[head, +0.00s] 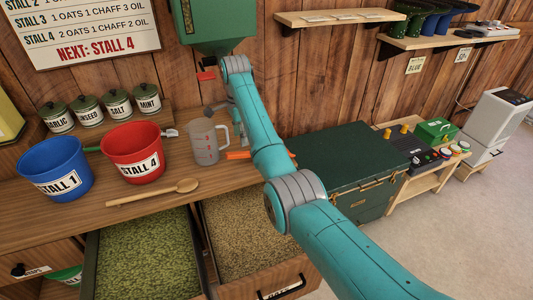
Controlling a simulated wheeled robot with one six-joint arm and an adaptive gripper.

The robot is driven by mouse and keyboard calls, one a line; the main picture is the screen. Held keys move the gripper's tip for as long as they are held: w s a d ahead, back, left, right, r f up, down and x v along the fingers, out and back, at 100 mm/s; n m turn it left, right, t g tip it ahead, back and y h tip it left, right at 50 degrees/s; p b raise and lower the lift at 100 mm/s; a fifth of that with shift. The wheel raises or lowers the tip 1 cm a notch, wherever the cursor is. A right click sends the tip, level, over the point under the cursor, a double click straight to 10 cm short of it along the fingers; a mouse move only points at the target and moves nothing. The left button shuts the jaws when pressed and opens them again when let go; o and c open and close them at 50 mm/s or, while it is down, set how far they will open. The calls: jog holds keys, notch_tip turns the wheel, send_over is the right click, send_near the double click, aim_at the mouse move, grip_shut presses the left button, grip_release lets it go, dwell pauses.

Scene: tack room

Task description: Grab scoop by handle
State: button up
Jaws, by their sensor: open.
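A scoop (170,133) seems to lie behind the red bucket; its metal end shows right of the bucket, and a green handle (92,150) shows between the buckets. The middle is hidden, so I cannot be sure both parts are one thing. An orange piece (238,155) lies on the counter right of the measuring jug, partly behind my arm; I cannot tell what it is. My gripper (222,112) is open, above the counter near the jug, right of the metal end and apart from it. My arm partly covers it.
The blue bucket (54,170), red bucket (135,153), clear jug (207,142) and wooden spoon (155,192) stand or lie on the counter (60,216). A green hopper (213,28) hangs above. Open feed drawers (283,292) jut out in front. A dark green chest (335,160) stands right.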

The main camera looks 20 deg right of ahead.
aim_at(242, 153)
notch_tip(242, 153, down, 8)
jog(key=shift+s+f, duration=0.1)
jog(key=shift+f, duration=0.15)
grip_shut()
dwell(0.3)
